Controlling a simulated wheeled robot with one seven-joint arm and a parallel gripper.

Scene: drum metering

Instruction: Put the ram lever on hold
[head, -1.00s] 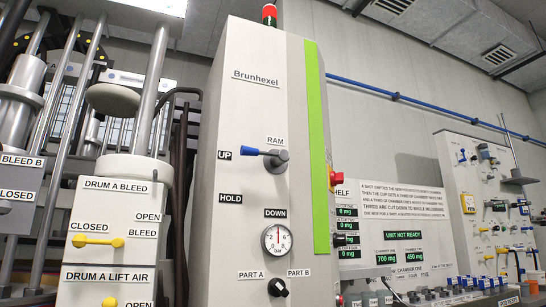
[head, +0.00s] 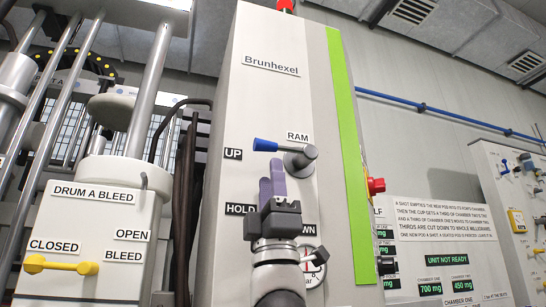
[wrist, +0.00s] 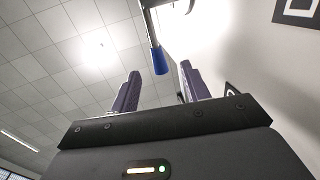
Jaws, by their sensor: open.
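The ram lever (head: 283,149) is on the white Brunhexel cabinet under the RAM label. Its blue-tipped handle points left, toward the UP label (head: 233,153). The HOLD label (head: 240,209) sits lower, and the DOWN label is partly covered by my gripper. My gripper (head: 272,188) is in front of the cabinet, just below the lever, with purple fingers pointing up. In the wrist view my gripper (wrist: 158,92) is open and empty, and the lever's blue tip (wrist: 160,61) shows above and between the two fingers, apart from them.
The pressure gauge (head: 318,265) is partly hidden behind my gripper. A red knob (head: 376,186) sticks out at the cabinet's right side. The drum A bleed post with a yellow lever (head: 60,265) stands at the left.

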